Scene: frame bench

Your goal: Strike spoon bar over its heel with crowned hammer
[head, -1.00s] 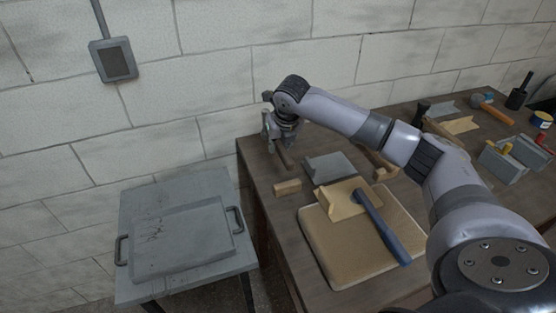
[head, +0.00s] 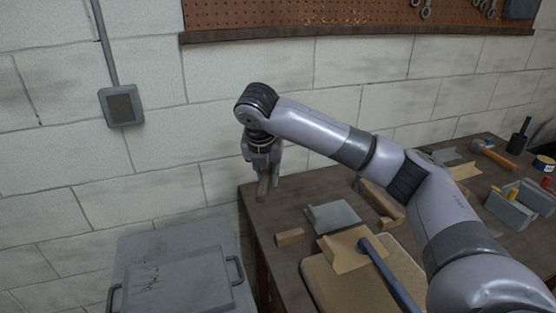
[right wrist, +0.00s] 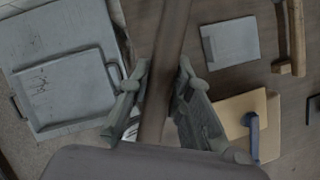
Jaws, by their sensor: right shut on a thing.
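I cannot tell which piece is the spoon bar. My left gripper is out of view.
A wooden block (head: 289,237), a grey plate (head: 334,216) and a wooden tool (head: 378,199) lie on the bench (head: 265,228). A hammer (head: 494,154) and a black mallet (head: 519,136) are at the back right. A grey side table (head: 160,243) stands left.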

